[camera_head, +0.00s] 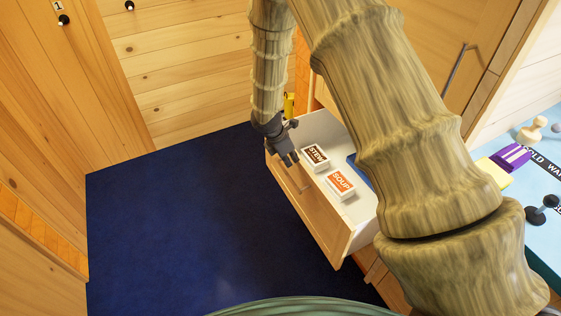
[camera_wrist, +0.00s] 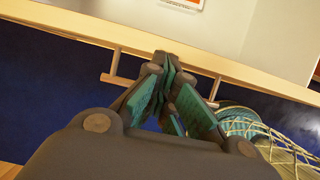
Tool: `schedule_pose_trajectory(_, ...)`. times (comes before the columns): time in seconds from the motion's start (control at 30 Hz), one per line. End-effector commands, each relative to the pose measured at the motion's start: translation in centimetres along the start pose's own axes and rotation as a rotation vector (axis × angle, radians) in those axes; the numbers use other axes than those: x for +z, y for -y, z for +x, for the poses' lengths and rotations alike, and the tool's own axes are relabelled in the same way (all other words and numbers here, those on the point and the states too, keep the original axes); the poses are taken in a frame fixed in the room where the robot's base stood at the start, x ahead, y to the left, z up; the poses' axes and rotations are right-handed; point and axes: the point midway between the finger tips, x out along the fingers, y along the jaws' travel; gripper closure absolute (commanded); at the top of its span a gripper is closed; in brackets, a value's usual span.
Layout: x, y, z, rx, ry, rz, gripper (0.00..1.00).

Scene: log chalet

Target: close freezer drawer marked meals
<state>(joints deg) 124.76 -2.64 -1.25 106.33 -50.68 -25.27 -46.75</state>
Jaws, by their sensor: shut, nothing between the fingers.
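A wooden-fronted drawer (camera_head: 318,218) stands pulled out at the middle of the head view, with a white inside. A box marked STEW (camera_head: 316,156) and a box marked SOUP (camera_head: 340,185) lie in it. My gripper (camera_head: 292,162) is shut and empty, pointing down at the far end of the drawer front. In the wrist view my gripper (camera_wrist: 172,85) has its fingertips close to the drawer's front edge (camera_wrist: 215,65) and bar handle (camera_wrist: 128,80); I cannot tell if they touch. No "meals" mark shows on the drawer.
Dark blue floor (camera_head: 180,220) lies clear to the left of the drawer. A light blue counter (camera_head: 525,205) on the right bears a purple item (camera_head: 511,157) and a dark knobbed thing (camera_head: 541,210). A yellow object (camera_head: 289,105) is behind my wrist.

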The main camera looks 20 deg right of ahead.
Motion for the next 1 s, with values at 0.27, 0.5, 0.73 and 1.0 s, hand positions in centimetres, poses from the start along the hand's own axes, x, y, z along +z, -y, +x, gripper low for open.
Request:
schedule_pose_trajectory(0.27, 6.5, -0.4, 2.5, 0.000, -0.002, -0.010, 1.00)
schedule_pose_trajectory(0.5, 12.0, -0.4, 4.9, 0.001, -0.002, -0.011, 1.00)
schedule_pose_trajectory(0.73, 15.5, -0.5, 6.4, 0.001, -0.002, -0.012, 1.00)
schedule_pose_trajectory(1.0, 17.2, -0.5, 7.3, 0.001, -0.003, -0.014, 1.00)
